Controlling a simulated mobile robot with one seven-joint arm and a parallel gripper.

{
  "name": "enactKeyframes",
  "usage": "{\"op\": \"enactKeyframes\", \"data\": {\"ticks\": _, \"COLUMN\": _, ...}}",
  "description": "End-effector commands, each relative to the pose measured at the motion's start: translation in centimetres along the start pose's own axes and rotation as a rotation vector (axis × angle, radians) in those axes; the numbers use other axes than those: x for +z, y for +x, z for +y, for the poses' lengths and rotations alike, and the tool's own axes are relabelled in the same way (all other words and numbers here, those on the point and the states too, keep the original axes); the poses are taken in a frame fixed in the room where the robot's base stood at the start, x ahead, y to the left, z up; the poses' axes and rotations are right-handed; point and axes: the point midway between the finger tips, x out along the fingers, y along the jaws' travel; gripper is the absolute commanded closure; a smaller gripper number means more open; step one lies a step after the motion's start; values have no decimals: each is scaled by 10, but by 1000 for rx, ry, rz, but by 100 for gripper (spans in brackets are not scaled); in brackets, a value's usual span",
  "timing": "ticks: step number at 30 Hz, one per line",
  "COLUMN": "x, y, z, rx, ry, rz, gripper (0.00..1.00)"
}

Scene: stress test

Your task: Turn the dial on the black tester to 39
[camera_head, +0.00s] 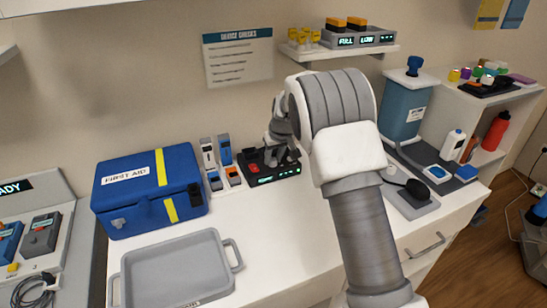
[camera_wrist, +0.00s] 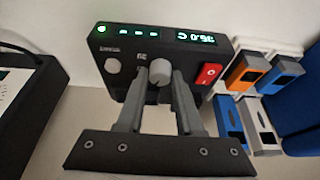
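The black tester (camera_wrist: 128,42) fills the top of the wrist view. It has a lit display (camera_wrist: 195,37) whose digits look turned over and are hard to read, possibly 36.0 C. A pale round dial (camera_wrist: 160,72) sits on its front face. The two fingers of my gripper (camera_wrist: 160,80) stand on either side of the dial, close to it. I cannot tell whether they touch it. In the head view the tester (camera_head: 262,178) lies on the white counter, partly hidden by my gripper (camera_head: 283,158).
A red rocker switch (camera_wrist: 208,73) and a grey knob (camera_wrist: 112,66) flank the dial. Small blue and orange devices (camera_head: 224,160) stand left of the tester. A blue first aid box (camera_head: 140,192) and grey tray (camera_head: 165,272) are on the counter, a blue container (camera_head: 402,110) at right.

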Motion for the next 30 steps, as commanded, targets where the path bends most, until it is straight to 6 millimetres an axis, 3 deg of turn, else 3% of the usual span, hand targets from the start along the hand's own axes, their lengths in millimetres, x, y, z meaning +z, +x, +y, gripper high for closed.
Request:
{"op": "enactKeyframes", "data": {"ticks": 1, "x": 0, "y": 0, "z": 0, "rx": 0, "ry": 0, "rz": 0, "gripper": 76}}
{"op": "enactKeyframes", "data": {"ticks": 5, "x": 0, "y": 0, "z": 0, "rx": 0, "ry": 0, "rz": 0, "gripper": 99}}
{"op": "enactKeyframes", "data": {"ticks": 19, "x": 0, "y": -1, "z": -1, "rx": 20, "ry": 48, "rz": -2, "gripper": 100}}
{"op": "enactKeyframes", "data": {"ticks": 30, "x": -1, "y": -2, "z": -4, "rx": 126, "ry": 297, "rz": -2, "gripper": 100}}
